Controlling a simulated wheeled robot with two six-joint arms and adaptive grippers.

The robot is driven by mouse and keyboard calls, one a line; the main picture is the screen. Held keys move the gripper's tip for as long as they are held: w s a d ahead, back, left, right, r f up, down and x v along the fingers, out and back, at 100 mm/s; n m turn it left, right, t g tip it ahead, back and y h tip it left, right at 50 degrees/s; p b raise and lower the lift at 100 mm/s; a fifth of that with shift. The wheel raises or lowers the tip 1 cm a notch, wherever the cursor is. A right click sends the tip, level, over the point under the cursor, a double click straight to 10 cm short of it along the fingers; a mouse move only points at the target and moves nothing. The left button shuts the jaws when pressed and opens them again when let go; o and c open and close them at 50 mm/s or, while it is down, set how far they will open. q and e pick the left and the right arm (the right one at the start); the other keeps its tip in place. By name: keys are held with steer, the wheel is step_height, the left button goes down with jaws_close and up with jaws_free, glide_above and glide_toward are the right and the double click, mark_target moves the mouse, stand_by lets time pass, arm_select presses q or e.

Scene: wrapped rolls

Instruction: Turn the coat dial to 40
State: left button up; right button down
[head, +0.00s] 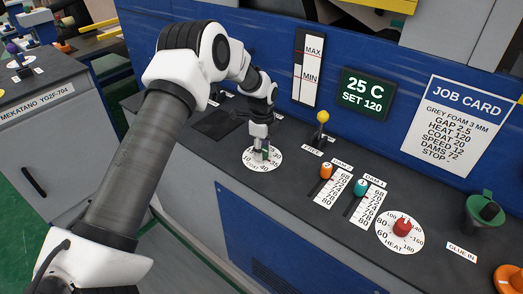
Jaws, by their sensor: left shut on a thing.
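The coat dial (250,165) is a round white scale on the dark console, with numbers such as 10, 30, 35 and 40 showing around its edge. My left gripper (262,150) points down over its middle and is shut on the dial's knob, which is mostly hidden by the fingers. A small green part shows beside the fingertips. I cannot tell which number the knob points to. My right gripper is not in view.
Right of the dial are a yellow-knobbed lever (322,117), orange (326,171) and teal (360,188) sliders, and the red heat knob (402,227). A green cup (484,213) stands farther right. The job card (462,125) hangs behind.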

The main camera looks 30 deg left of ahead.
arm_select(q)
steer(key=m, duration=0.4)
steer(key=shift+s+d+f+m+b, duration=0.1)
steer(key=shift+s+f+m+b, duration=0.2)
steer(key=shift+f, duration=0.1)
steer(key=m, duration=0.4)
steer(key=shift+m, duration=0.3)
steer(key=o, duration=1.1)
steer(key=shift+o, duration=0.2)
steer(key=shift+w+r, duration=0.1)
steer(key=shift+w, duration=0.1)
